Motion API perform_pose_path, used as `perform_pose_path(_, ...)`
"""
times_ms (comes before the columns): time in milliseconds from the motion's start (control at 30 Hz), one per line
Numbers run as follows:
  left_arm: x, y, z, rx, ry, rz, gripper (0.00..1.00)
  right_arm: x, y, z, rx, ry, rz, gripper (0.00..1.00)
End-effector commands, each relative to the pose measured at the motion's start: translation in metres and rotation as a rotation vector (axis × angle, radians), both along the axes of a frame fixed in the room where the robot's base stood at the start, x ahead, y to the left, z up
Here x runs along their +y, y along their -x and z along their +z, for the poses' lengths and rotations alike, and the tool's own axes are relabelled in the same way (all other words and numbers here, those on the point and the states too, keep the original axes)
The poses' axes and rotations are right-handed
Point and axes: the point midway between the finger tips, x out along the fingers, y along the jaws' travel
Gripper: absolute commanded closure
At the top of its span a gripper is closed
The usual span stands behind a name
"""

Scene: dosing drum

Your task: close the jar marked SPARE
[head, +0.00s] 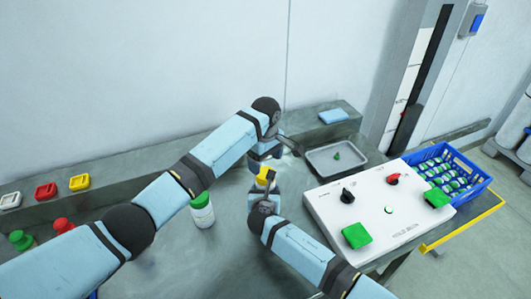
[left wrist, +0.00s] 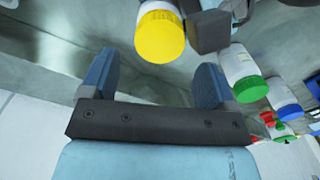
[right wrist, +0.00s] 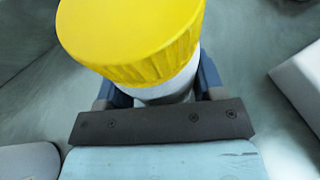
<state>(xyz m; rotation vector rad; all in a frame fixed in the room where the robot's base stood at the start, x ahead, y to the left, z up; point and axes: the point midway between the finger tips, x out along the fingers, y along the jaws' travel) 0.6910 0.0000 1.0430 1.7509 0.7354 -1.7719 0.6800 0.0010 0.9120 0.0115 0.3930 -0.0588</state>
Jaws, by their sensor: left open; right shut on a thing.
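A white jar with a yellow lid (head: 264,177) stands at the middle of the bench. My right gripper (right wrist: 158,92) is shut around its white body, just below the lid. In the right wrist view the yellow lid (right wrist: 130,38) sits on the jar, but how tightly I cannot tell. My left gripper (left wrist: 152,78) is open and empty, close by; the yellow-lidded jar (left wrist: 161,36) shows beyond its fingers. A white jar with a green lid (head: 203,212) stands apart to the left. No SPARE marking is readable on any jar.
A white control box (head: 380,208) with knobs and green pads stands at right. Behind it are a grey tray (head: 318,158) holding a small green piece and a blue crate (head: 475,183) of jars. Red- and green-lidded containers (head: 20,240) stand at far left.

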Motion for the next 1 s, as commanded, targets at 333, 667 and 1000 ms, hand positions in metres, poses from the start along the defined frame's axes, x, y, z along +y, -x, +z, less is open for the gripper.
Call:
perform_pose_path(333, 0.000, 0.001, -0.046, 0.001, 0.000, 0.000, 0.18, 0.000, 0.000, 0.000, 0.000, 0.000, 0.000, 1.00)
perform_pose_path(667, 0.000, 0.001, -0.052, 0.001, 0.001, 0.000, 0.18, 0.000, 0.000, 0.000, 0.000, 0.000, 0.000, 1.00)
perform_pose_path(1000, 0.000, 0.001, -0.052, 0.000, 0.000, -0.001, 0.68, 0.000, 0.000, 0.000, 0.000, 0.000, 0.000, 1.00)
